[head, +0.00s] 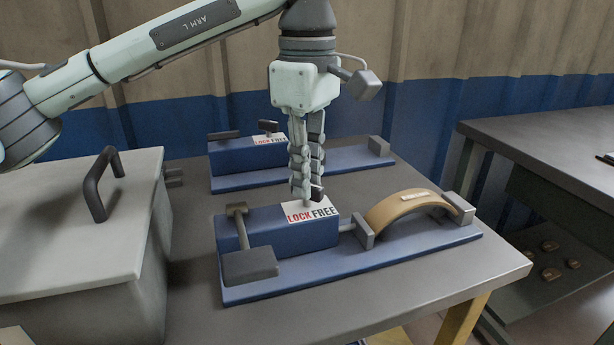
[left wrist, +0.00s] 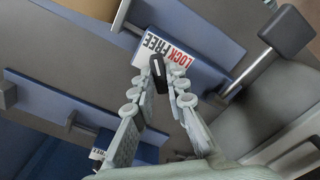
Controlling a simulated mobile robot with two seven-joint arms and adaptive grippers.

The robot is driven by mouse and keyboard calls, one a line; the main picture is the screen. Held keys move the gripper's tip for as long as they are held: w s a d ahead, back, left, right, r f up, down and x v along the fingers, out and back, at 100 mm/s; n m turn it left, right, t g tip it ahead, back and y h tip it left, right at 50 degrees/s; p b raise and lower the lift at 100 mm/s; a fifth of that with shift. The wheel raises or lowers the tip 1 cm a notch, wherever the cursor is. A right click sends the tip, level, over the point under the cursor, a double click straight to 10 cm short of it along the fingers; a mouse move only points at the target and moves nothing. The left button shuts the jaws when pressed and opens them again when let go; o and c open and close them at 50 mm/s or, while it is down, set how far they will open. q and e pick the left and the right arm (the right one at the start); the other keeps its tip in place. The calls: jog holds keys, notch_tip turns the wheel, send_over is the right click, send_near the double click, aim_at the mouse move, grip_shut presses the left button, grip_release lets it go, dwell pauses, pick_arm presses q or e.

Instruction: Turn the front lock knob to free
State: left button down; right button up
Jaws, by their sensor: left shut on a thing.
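The front fixture is a blue block (head: 262,236) on a blue base plate, with a white LOCK / FREE label (head: 311,211) on top. The front lock knob (head: 317,192) is a small dark bar standing on that label. My left gripper (head: 307,190) points straight down over the label, shut on the knob. In the left wrist view the dark knob (left wrist: 158,74) sits between my left fingertips, and the label (left wrist: 168,50) lies just beyond it. The fingers partly hide the knob, so I cannot tell which word it points to. My right gripper is out of view.
A tan curved brake shoe (head: 408,206) sits on the front fixture, right of the label. A lever with a grey pad (head: 249,264) stands at its left. A similar rear fixture (head: 243,157) lies behind. A grey lidded box (head: 75,215) stands left; another table (head: 550,135) stands right.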

pick_arm(q)
jog(key=shift+n, duration=0.4)
jog(key=c, duration=1.5)
grip_release()
jog(key=shift+c, duration=0.2)
notch_tip(320, 180, up, 12)
